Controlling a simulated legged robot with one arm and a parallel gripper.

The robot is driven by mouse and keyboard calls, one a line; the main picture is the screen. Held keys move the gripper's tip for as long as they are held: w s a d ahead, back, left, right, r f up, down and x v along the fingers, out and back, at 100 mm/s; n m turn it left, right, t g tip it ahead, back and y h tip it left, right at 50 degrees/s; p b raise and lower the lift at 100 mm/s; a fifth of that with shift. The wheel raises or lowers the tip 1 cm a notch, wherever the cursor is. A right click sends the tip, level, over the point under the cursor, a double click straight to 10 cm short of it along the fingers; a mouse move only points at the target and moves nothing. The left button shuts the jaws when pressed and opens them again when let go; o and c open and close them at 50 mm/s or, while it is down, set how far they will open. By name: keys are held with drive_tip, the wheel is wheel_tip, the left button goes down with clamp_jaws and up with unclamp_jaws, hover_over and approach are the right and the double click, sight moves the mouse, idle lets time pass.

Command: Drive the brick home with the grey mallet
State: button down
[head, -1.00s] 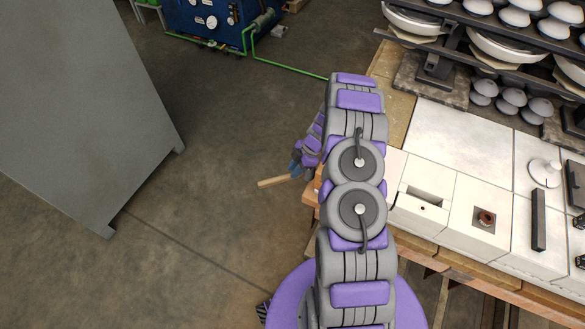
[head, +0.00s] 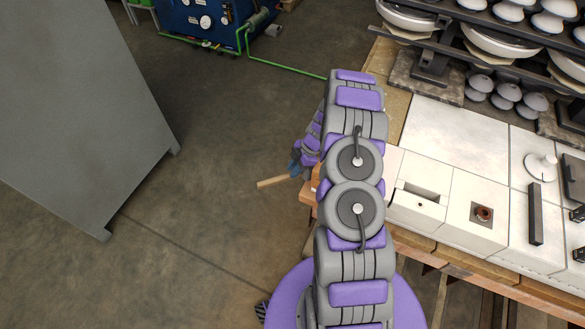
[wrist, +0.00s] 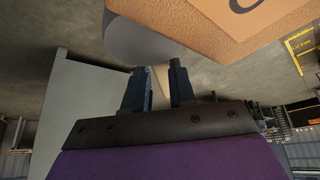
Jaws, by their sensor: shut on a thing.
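My gripper (head: 298,163) is off the left end of the table, partly behind my arm in the head view. It is shut on the mallet's pale wooden handle (head: 273,182), whose end points left over the floor. In the wrist view the handle shows between the two dark fingers (wrist: 158,78). The rounded grey mallet head (wrist: 138,38) is just beyond the fingers. A large speckled orange-tan block face with a dark curved mark, apparently the brick (wrist: 235,25), is right beside the head; whether they touch I cannot tell. In the head view my arm hides most of this area.
Insulator stacks (head: 505,45) stand behind. A grey cabinet (head: 75,110) is at left. Open floor lies between cabinet and table.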

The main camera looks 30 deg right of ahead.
drive_tip(key=shift+s+d+b, duration=0.75)
drive_tip(key=shift+s+b, duration=0.1)
drive_tip(key=shift+s, duration=0.05)
idle(1.9)
idle(0.4)
drive_tip(key=shift+w+a+f+b, duration=0.1)
drive_tip(key=shift+w+a+b, duration=0.3)
drive_tip(key=shift+w+b, duration=0.25)
drive_tip(key=shift+w+a+b, duration=0.55)
drive_tip(key=shift+b, duration=0.1)
wheel_tip(320, 180, up, 8)
